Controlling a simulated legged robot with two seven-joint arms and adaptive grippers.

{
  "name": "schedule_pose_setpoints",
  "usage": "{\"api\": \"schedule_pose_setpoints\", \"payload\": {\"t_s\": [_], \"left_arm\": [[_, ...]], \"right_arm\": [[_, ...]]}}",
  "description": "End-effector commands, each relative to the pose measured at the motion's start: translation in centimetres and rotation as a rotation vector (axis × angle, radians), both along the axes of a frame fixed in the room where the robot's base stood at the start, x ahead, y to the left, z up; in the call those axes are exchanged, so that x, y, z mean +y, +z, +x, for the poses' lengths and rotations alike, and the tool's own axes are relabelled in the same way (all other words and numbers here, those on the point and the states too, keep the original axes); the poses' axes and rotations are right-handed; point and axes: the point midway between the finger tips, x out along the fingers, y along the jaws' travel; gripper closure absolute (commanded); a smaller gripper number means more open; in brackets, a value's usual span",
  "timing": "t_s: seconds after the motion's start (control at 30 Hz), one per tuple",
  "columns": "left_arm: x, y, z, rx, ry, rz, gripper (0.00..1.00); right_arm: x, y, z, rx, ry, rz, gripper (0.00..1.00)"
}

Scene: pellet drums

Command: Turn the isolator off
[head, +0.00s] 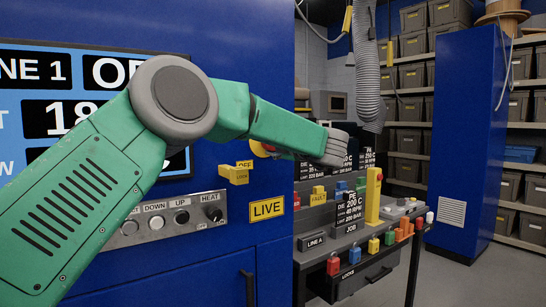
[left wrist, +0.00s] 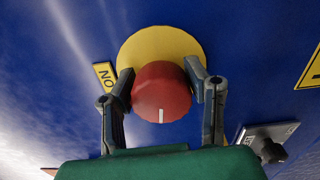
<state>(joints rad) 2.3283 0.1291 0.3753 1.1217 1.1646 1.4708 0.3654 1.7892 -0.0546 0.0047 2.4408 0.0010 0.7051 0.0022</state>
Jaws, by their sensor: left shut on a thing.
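The isolator's red knob (left wrist: 162,92) sits on a round yellow plate (left wrist: 135,50) on a blue cabinet front. My left gripper (left wrist: 164,84) has a finger on each side of the knob and is shut on it. The knob's white mark points to the bottom of the left wrist view, away from the yellow ON label (left wrist: 104,76) at upper left. In the head view my left arm covers most of the isolator; a bit of its yellow plate (head: 261,150) shows beside an OFF label (head: 244,163). My right gripper is not in view.
A yellow LOCK block (head: 235,175), a LIVE sign (head: 267,208) and a button panel (head: 165,219) are on the cabinet front near the isolator. A bench (head: 345,256) with coloured locks and signs stands at the right. Open floor lies beyond it.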

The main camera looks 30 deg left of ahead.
Motion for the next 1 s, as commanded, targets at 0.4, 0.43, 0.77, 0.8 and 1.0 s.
{"api": "schedule_pose_setpoints", "payload": {"t_s": [0.4, 0.43, 0.77, 0.8, 1.0], "left_arm": [[-0.1, -0.6, 0.0, -0.135, 0.001, -0.066, 0.87], [-0.1, -0.6, 0.0, -0.139, 0.001, -0.067, 0.87], [-0.1, -0.7, 0.0, -0.146, 0.002, -0.073, 0.87], [-0.1, -0.7, 0.0, -0.146, 0.002, -0.073, 0.87], [-0.1, -0.6, 0.1, -0.147, 0.002, -0.072, 0.37]], "right_arm": [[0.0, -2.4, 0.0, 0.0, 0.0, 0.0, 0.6], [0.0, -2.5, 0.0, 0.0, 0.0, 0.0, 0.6], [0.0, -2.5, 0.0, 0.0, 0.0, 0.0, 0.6], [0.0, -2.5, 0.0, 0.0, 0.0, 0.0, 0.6], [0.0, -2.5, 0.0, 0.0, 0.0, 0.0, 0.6]]}}
